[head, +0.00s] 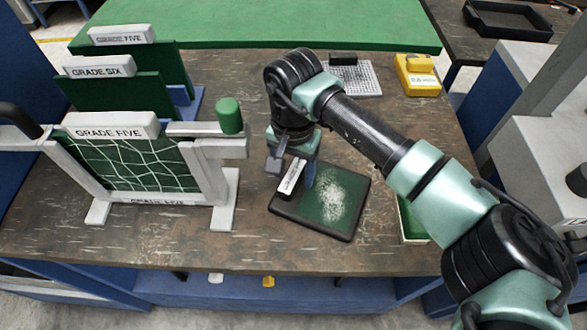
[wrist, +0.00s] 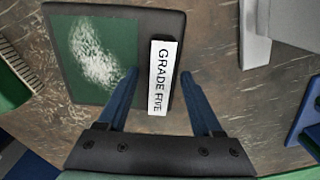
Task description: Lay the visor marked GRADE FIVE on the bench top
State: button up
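A dark-framed panel (head: 341,222) with a green face and a white speckled patch appears to lie flat on the bench top (head: 120,248). It also shows in the wrist view (wrist: 118,22). A white block marked GRADE FIVE (wrist: 161,76) stands along one edge of it; the block also shows in the head view (head: 291,177). My gripper (wrist: 159,74) is open, its two blue fingers on either side of this block with a visible gap to each side. In the head view my arm partly hides the gripper and panel.
At left, a pale stand (head: 226,186) holds a green panel with white web-like lines, its block marked GRADE FIVE (head: 109,126). Behind are green panels marked GRADE SIX (head: 98,67) and GRADE FIVE (head: 121,34). A green cylinder (head: 229,115) and yellow block (head: 417,76) stand near.

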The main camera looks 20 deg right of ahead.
jog(key=shift+r, duration=0.1)
notch_tip(320, 180, up, 12)
jog(key=shift+b, duration=0.3)
dwell(0.6)
